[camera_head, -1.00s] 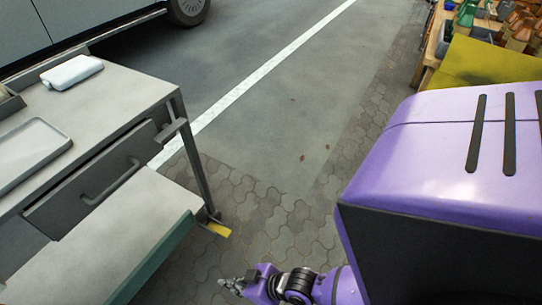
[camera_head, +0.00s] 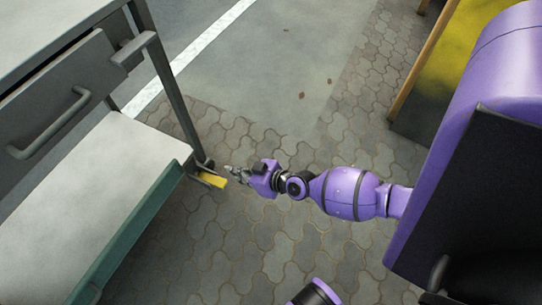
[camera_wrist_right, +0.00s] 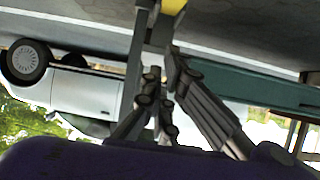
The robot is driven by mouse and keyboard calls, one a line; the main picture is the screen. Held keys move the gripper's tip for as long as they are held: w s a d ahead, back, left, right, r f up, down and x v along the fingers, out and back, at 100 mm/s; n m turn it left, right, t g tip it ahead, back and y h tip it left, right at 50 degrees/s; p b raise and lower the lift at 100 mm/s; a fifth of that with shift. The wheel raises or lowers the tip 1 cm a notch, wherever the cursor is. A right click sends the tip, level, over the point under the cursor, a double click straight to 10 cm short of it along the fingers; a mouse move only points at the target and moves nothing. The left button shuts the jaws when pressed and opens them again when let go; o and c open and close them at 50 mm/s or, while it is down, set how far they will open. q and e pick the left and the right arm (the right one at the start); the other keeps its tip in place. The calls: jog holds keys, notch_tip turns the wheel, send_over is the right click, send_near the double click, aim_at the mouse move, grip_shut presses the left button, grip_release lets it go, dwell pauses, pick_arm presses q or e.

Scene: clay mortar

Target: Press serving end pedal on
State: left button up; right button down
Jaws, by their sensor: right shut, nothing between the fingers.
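The yellow pedal (camera_head: 212,180) sticks out low at the near corner of the grey cart, beside its leg and small caster, just above the paving. In the right wrist view, the yellow pedal (camera_wrist_right: 172,6) shows at the top edge, cut off. My right gripper (camera_head: 230,172) is shut and empty, just right of the pedal, its tips pointing left towards it. In the head view a small gap seems to lie between them; the height difference is hard to tell. The gripper fingers (camera_wrist_right: 160,78) also show in the right wrist view. My left gripper is not in view.
The grey cart (camera_head: 120,155) has a drawer with a handle (camera_head: 50,124) and a lower shelf with a green edge (camera_head: 128,240). A wooden-legged table (camera_head: 421,62) stands at upper right. The paving (camera_head: 235,245) around the arm is clear.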

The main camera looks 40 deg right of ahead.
jog(key=shift+s+f, duration=0.15)
jog(key=b, duration=0.4)
send_over(224, 182)
jog(key=f, duration=0.4)
jog(key=shift+w+a+f, duration=0.15)
jog(key=shift+w+f, duration=0.2)
jog(key=shift+w, duration=0.05)
notch_tip(224, 182, down, 2)
jog(key=shift+s+f+b, duration=0.1)
jog(key=shift+f+b, duration=0.15)
jog(key=shift+b, duration=0.5)
jog(key=shift+s+f+b, duration=0.1)
jog(key=shift+f+b, duration=0.25)
jog(key=shift+s+f+b, duration=0.1)
jog(key=shift+f+b, duration=0.2)
jog(key=shift+b, duration=0.05)
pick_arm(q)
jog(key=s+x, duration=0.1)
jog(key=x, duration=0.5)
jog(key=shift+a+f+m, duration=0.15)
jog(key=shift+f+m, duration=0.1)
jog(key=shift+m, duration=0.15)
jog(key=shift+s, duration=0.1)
